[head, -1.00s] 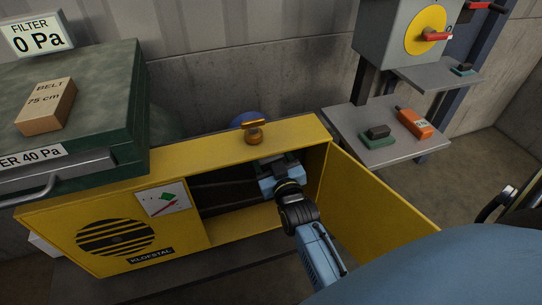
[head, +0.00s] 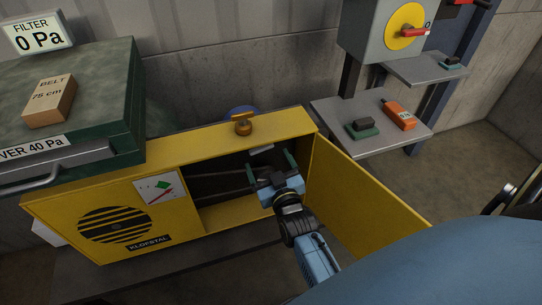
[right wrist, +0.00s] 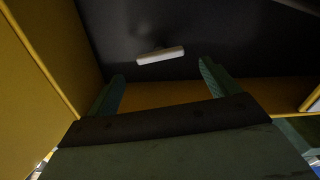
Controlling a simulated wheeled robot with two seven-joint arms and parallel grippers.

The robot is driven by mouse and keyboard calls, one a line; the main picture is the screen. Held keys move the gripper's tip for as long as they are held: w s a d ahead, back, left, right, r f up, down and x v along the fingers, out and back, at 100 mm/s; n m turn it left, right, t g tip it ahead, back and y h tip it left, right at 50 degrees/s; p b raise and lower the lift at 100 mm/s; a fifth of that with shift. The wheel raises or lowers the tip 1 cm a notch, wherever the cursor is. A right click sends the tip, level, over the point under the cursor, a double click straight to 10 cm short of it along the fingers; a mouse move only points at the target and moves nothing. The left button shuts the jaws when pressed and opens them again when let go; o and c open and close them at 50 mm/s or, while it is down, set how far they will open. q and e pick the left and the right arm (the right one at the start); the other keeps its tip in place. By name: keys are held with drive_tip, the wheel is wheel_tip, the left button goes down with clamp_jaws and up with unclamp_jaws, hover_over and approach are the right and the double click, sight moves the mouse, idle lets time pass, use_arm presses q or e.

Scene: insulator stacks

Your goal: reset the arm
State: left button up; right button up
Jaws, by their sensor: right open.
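My right gripper (head: 276,165) is at the opening of the yellow cabinet (head: 105,195), in front of its dark inside. Its two green fingers are spread apart with nothing between them. In the right wrist view the open fingers (right wrist: 162,82) point into the dark interior. A small white bar (right wrist: 160,54) shows on the dark surface beyond the fingertips; a pale piece (head: 262,149) also shows inside the cabinet in the head view. My left gripper is not in view.
The yellow door (head: 365,195) stands open just right of my right arm. A brass valve (head: 242,125) sits on the cabinet top. A green filter box (head: 95,75) with a belt carton (head: 50,100) is at left. A grey shelf (head: 375,140) holds an orange device (head: 399,114).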

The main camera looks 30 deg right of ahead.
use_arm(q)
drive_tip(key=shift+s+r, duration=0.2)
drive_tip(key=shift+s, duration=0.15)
use_arm(e)
drive_tip(key=shift+s+a, duration=0.2)
drive_tip(key=shift+s, duration=0.4)
